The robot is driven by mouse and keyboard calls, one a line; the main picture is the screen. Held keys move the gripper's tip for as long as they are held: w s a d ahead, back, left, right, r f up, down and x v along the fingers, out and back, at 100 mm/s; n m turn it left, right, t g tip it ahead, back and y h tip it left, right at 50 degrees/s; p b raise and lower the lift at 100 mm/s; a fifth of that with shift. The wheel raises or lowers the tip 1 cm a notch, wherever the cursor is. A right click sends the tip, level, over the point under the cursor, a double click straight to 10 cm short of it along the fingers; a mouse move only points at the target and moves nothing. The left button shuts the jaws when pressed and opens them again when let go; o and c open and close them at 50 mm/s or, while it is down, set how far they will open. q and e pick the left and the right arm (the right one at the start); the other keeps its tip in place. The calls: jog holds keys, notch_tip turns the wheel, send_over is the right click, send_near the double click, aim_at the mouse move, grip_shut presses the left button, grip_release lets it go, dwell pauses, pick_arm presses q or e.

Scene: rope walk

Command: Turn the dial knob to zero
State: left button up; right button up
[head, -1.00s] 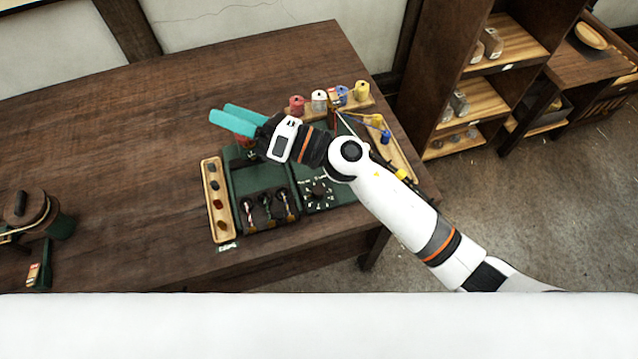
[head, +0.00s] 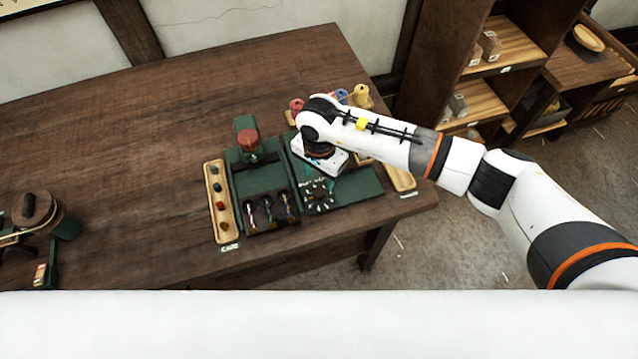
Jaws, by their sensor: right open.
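My right gripper (head: 327,183) is over the panel, directly beside or above the knob, pointing down. It is open, though its wrist hides most of the teal fingers. I cannot tell whether the fingers touch the knob. My left gripper is not in view.
A red-topped post (head: 247,140) stands left of my gripper on the green unit. Hooks with coloured strands (head: 268,208) sit left of the dial. A wooden tray (head: 219,203) holds small pieces. Coloured spools (head: 361,94) stand behind.

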aim_at(319, 191)
notch_tip(319, 191, down, 7)
jog(key=shift+r+p, duration=0.1)
jog(key=shift+p, duration=0.6)
jog(key=shift+a, duration=0.1)
jog(key=c, duration=1)
jog(key=shift+o, duration=0.2)
